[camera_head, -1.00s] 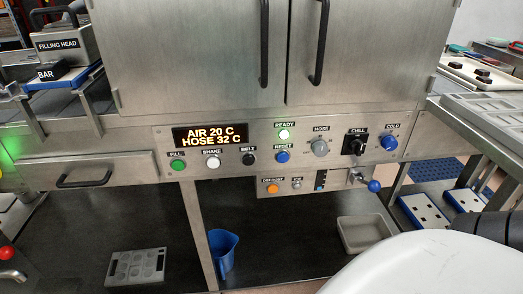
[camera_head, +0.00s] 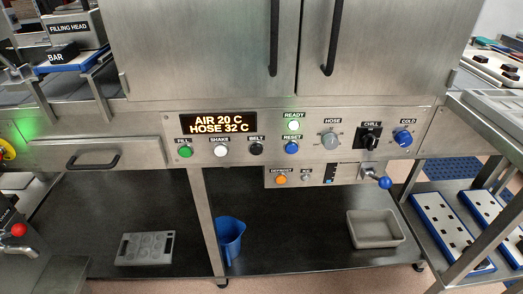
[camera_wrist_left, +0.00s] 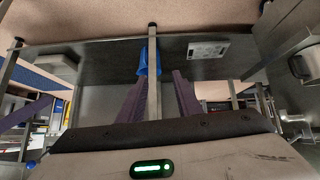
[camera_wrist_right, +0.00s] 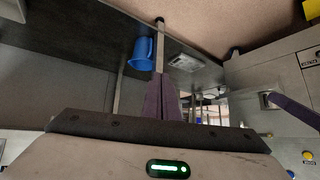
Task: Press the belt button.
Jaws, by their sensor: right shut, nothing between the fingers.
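The belt button (camera_head: 256,149) is a black round button under the BELT label on the steel control panel, between the white SHAKE button (camera_head: 221,151) and the blue RESET button (camera_head: 291,148). Neither gripper shows in the head view. In the left wrist view my left gripper (camera_wrist_left: 160,74) has its two purple fingers apart with nothing held. In the right wrist view my right gripper (camera_wrist_right: 161,76) has its fingers together and empty. I cannot make out the belt button in either wrist view, so its distance from the grippers cannot be told.
The green FILL button (camera_head: 185,152) and the lit display (camera_head: 217,124) are close by on the panel. A blue-knobbed lever (camera_head: 385,182) sticks out lower right. A drawer handle (camera_head: 92,162) juts out at left. A blue jug (camera_head: 230,238) stands on the shelf below.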

